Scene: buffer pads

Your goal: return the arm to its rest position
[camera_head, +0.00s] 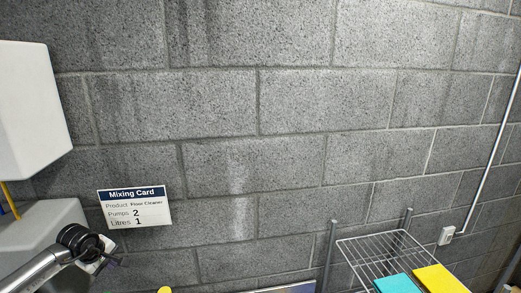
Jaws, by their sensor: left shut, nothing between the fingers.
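My left arm comes in at the lower left. My right gripper is not in this view.
A mixing card (135,207) is on the grey block wall (290,100). White dispenser-like boxes (30,110) stand at the left. A wire rack (385,252) at the lower right has a cyan pad (397,284) and a yellow pad (440,280) near it. A pipe (492,150) runs down the right.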

